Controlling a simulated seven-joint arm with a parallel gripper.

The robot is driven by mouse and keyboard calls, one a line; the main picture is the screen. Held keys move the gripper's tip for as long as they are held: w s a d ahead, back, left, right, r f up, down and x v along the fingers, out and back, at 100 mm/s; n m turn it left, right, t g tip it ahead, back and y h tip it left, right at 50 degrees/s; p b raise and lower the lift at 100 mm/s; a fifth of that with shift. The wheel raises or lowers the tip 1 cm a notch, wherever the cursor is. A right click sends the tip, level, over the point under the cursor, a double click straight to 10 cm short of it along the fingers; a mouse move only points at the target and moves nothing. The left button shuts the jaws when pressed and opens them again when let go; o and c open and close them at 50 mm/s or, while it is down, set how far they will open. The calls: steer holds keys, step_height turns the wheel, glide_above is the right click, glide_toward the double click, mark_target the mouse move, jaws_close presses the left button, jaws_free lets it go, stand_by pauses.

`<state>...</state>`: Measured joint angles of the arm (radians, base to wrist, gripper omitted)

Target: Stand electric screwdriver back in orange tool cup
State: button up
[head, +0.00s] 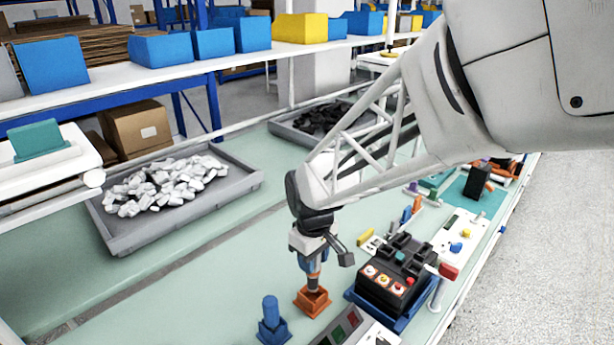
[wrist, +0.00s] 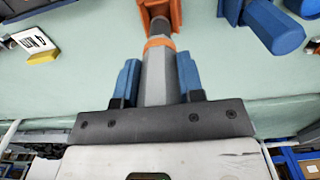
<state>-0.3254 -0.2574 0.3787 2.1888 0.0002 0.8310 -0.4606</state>
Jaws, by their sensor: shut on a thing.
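My gripper (head: 312,262) points down over the orange tool cup (head: 312,303) at the front of the bench. Its two blue fingers are shut on the electric screwdriver (wrist: 157,75), a grey body with an orange ring and a dark lower end. In the wrist view, my gripper (wrist: 158,85) has one finger on each side of the grey body. The screwdriver's dark end meets the orange cup (wrist: 148,14) at the top of that view. The screwdriver looks about upright in the head view. I cannot tell how deep its end is inside the cup.
A blue holder with a blue cylinder (head: 271,318) stands just left of the cup. A black box with buttons (head: 392,277) is close on the right, and a grey panel (head: 350,328) is in front. A grey tray of white parts (head: 180,195) lies far left.

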steer(key=shift+f, duration=2.8)
stand_by(1.0)
steer(key=o, duration=1)
steer(key=shift+r, duration=0.15)
steer(key=shift+r, duration=3.8)
steer(key=s+d+r+m+t, duration=0.1)
steer(key=s+d+r+m, duration=0.3)
steer(key=s+d, duration=0.4)
steer(key=s+d+r+m+t, duration=0.1)
steer(key=s+d+r+m, duration=0.4)
steer(key=s+d, duration=0.3)
steer(key=shift+s+d+r+t, duration=0.15)
steer(key=shift+s+r+t, duration=0.2)
steer(key=shift+s, duration=0.45)
